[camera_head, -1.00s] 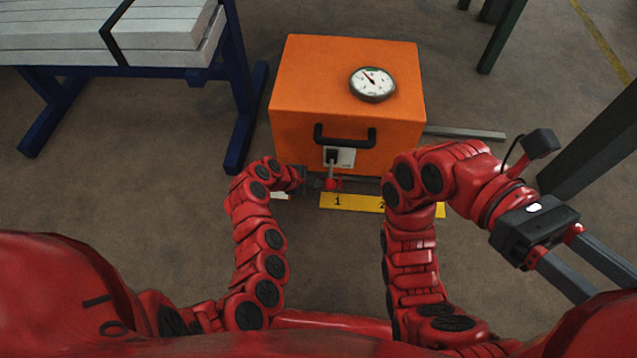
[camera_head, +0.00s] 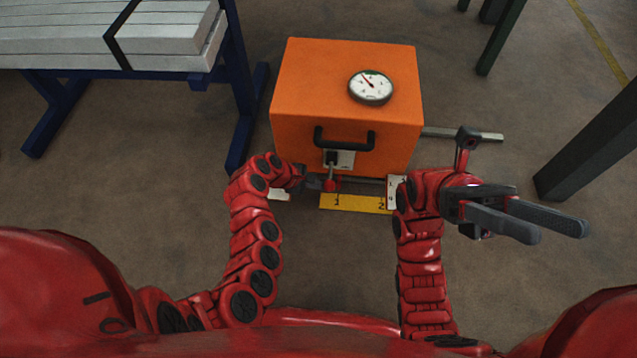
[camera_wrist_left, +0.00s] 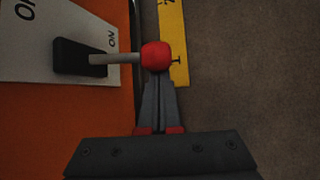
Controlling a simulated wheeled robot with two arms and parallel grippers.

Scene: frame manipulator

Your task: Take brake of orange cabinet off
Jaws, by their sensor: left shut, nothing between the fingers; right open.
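The orange cabinet (camera_head: 300,85) stands on the floor ahead, with a round gauge on top and a black handle (camera_head: 345,140) on its front. The brake lever (camera_head: 331,172) sticks out from a white plate (camera_head: 346,160) below the handle. In the left wrist view the lever (camera_wrist_left: 118,58) ends in a red knob (camera_wrist_left: 156,55) and points away from the cabinet, with "ON" printed beside its black base. My left gripper (camera_wrist_left: 157,82) is shut and empty, its fingertips right at the knob; whether they touch it I cannot tell. My right gripper (camera_head: 560,228) is open and empty, to the right of the cabinet.
A yellow numbered strip (camera_head: 350,203) lies on the floor before the cabinet. A blue-legged table (camera_head: 240,90) with pale beams stands on the left. A dark post (camera_head: 590,150) rises on the right.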

